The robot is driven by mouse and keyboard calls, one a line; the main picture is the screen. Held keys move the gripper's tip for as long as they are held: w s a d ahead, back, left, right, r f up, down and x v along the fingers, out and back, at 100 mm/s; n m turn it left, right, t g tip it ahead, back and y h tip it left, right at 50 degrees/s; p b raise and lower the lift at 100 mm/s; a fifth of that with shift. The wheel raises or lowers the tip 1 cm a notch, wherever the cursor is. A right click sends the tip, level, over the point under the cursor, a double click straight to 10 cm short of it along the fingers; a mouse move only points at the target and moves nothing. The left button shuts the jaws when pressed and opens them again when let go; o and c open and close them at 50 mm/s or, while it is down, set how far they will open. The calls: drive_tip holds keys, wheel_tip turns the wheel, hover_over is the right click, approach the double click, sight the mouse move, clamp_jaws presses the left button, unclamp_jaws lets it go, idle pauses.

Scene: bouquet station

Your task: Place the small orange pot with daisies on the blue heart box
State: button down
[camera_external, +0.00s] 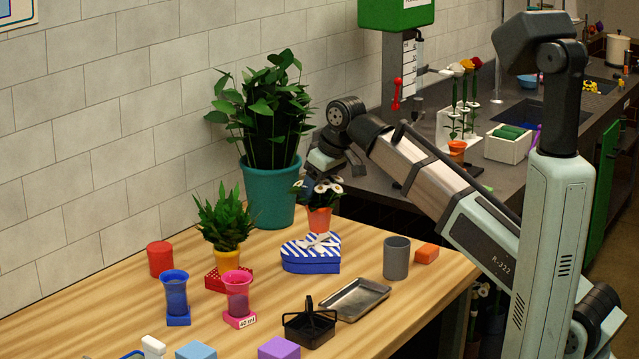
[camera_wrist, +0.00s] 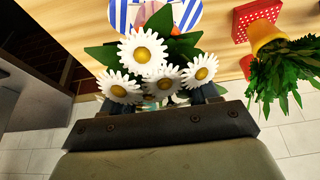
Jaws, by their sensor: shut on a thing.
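The small orange pot (camera_external: 319,221) with white daisies (camera_external: 322,188) is just behind the blue-and-white striped heart box (camera_external: 311,262) in the external view. My gripper (camera_external: 323,172) reaches down to it and is shut on it; the fingertips are mostly hidden by flowers and leaves. I cannot tell whether the pot's base touches the table. In the wrist view the daisies (camera_wrist: 150,65) fill the middle, in front of my gripper (camera_wrist: 165,98), and hide most of the pot. The striped heart box (camera_wrist: 186,14) shows beyond them at the top, lying flat with a bow on its lid.
A large teal planter (camera_external: 270,195) stands left of the pot. A yellow-potted plant (camera_external: 226,258) on a red box, a grey cup (camera_external: 396,258), a metal tray (camera_external: 354,299) and a black basket (camera_external: 309,325) surround the heart box. A red cylinder (camera_external: 160,259) stands farther left.

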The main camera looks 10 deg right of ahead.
sight(317, 204)
drive_tip(key=shift+f, duration=1.75)
drive_tip(key=shift+f, duration=0.15)
drive_tip(key=shift+c, duration=1.4)
unclamp_jaws()
drive_tip(key=v, duration=1.2)
